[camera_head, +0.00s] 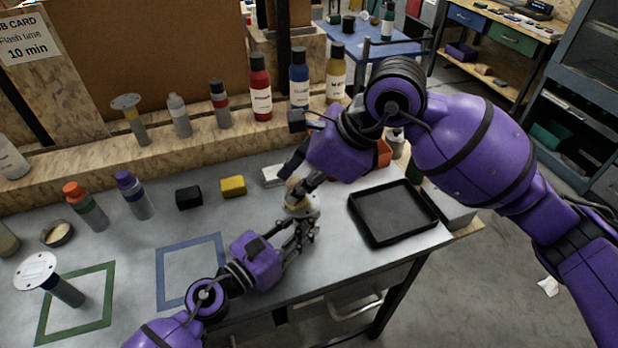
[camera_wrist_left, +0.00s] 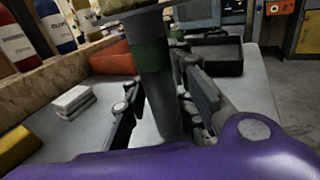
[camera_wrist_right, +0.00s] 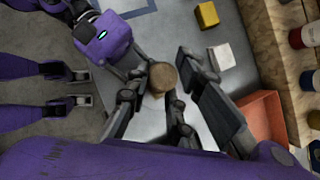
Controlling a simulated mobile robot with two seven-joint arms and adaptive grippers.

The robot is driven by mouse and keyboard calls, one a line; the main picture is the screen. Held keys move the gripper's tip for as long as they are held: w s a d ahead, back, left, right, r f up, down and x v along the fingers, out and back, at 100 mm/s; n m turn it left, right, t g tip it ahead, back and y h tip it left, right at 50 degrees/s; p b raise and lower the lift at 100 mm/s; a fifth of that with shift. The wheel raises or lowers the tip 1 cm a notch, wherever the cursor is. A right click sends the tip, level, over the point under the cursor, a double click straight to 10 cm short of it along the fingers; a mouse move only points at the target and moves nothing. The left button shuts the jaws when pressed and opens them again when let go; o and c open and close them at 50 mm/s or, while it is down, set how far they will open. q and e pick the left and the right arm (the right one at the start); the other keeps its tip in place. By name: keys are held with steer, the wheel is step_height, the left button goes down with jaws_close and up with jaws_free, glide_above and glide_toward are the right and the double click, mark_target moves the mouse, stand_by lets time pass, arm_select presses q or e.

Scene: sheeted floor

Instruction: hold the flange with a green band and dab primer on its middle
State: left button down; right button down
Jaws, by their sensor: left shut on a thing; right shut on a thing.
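A flange with a grey stem and a green band (camera_wrist_left: 150,52) stands upright between the fingers of my left gripper (camera_wrist_left: 160,115). My left gripper is shut on the stem below the band, and its disc shows in the head view (camera_head: 312,211). My right gripper (camera_wrist_right: 160,108) is above it, shut on a tan, round-ended dauber (camera_wrist_right: 162,77). In the head view the dauber (camera_head: 296,190) is over the middle of the disc, touching it or very close; I cannot tell which. The face under the dauber is hidden. An open tin with pale contents (camera_head: 57,234) sits at the left of the table.
A black tray (camera_head: 393,212) is at right. Bottles line the back ledge.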

steer(key=shift+s+a, duration=0.2)
steer(key=shift+a, duration=0.25)
steer(key=shift+r, duration=4.05)
arm_select(q)
steer(key=c, duration=1.4)
jaws_free()
steer(key=v, duration=1.2)
steer(key=shift+r, duration=0.1)
